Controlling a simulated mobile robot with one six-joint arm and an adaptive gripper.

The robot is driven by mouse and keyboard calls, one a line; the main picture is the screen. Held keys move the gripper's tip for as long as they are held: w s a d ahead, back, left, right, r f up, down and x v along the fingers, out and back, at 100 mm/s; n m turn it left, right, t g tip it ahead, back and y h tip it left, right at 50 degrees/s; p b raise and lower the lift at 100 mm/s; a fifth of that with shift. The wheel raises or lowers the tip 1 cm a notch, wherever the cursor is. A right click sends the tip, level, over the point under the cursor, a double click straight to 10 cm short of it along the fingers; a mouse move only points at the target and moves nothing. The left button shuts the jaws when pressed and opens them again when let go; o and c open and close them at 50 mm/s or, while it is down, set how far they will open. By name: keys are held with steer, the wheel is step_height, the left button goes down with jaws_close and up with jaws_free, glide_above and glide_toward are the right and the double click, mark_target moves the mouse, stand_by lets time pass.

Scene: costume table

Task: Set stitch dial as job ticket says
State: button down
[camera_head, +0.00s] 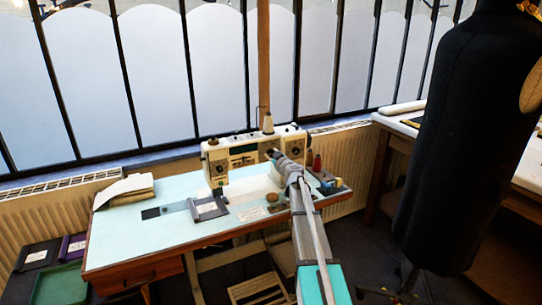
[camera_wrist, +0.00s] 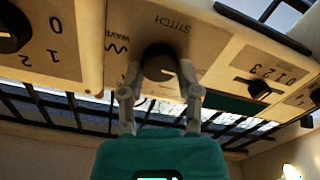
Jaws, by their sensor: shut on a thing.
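In the wrist view the black round stitch dial (camera_wrist: 160,62) sits on the cream machine face, under a tilted "STITCH" label. A "WAVE" mark with a wavy line is beside it; other marks are hidden. My gripper (camera_wrist: 160,78) has one finger on each side of the dial and is shut on it. The dial's pointer cannot be made out. In the head view my gripper (camera_head: 272,154) is at the front of the sewing machine (camera_head: 215,158). A small pale card (camera_head: 251,213) lies on the table; its writing is too small to read, so I cannot tell if it is the job ticket.
A black dress form (camera_head: 465,130) stands at right.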

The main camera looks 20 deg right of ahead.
steer(key=shift+m, duration=0.3)
steer(key=m, duration=0.8)
steer(key=shift+d, duration=0.15)
steer(key=m, duration=0.4)
steer(key=shift+d+m, duration=0.1)
steer(key=shift+m, duration=0.2)
steer(key=m, duration=0.4)
steer(key=shift+f+m, duration=0.15)
steer(key=shift+m, duration=0.15)
steer(key=m, duration=1.7)
steer(key=shift+f+m+b, duration=0.25)
steer(key=shift+m+b, duration=0.15)
